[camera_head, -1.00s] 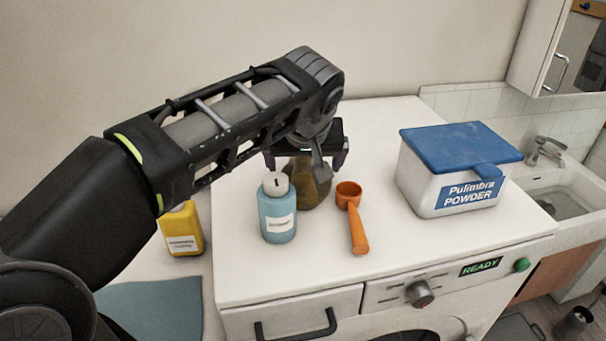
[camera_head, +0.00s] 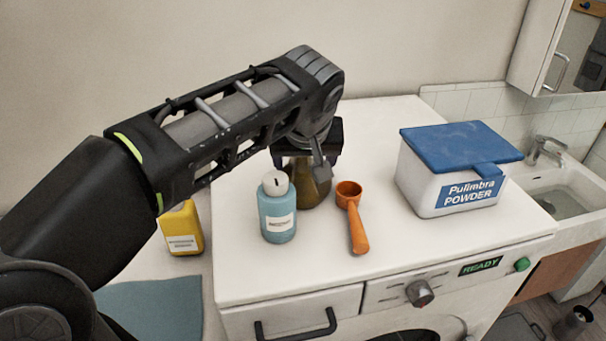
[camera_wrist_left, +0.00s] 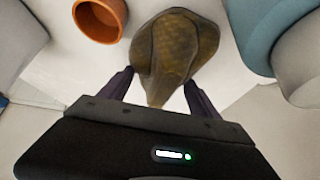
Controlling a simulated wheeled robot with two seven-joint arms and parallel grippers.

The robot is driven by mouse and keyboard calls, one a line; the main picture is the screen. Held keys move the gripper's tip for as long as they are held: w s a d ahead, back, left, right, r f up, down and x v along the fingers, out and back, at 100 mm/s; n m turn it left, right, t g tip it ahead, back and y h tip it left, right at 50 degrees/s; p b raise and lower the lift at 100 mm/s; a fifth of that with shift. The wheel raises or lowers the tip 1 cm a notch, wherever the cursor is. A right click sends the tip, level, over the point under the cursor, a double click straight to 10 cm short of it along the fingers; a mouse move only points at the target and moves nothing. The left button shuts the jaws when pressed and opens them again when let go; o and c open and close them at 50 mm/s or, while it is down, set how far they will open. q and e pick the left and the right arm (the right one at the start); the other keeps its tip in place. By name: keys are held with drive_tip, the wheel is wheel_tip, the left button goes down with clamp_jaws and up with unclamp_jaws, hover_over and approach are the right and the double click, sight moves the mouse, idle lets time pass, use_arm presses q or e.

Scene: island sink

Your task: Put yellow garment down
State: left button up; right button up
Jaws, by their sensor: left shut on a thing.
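The yellow garment (camera_head: 310,188) is a bunched, dark yellow-brown cloth standing on the white washing machine top (camera_head: 385,240). It rises to a narrow peak. My left gripper (camera_head: 308,165) points down over it and is shut on its upper part. In the left wrist view the garment (camera_wrist_left: 178,48) is between the two dark fingers of the gripper (camera_wrist_left: 160,88), its narrow end toward the palm. It seems to rest on the top. In the head view the wrist and the blue bottle hide part of it. My right gripper is not in view.
A blue bottle (camera_head: 277,212) stands close in front-left of the garment and an orange scoop (camera_head: 354,225) lies to its right. A white powder box with a blue lid (camera_head: 452,170) stands farther right. A yellow bottle (camera_head: 181,228) is left. The sink (camera_head: 560,203) is at right.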

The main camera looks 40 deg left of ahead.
use_arm(q)
drive_tip(key=c, duration=0.3)
drive_tip(key=shift+r, duration=0.1)
drive_tip(key=shift+r, duration=0.4)
wheel_tip(320, 180, up, 9)
drive_tip(key=shift+w+r+p, duration=0.1)
drive_tip(key=shift+p, duration=0.3)
wheel_tip(320, 180, up, 6)
drive_tip(key=p, duration=0.5)
drive_tip(key=shift+a+r, duration=0.1)
drive_tip(key=shift+r, duration=0.1)
drive_tip(key=shift+c, duration=0.2)
drive_tip(key=shift+r+p, duration=0.4)
drive_tip(key=shift+r, duration=0.3)
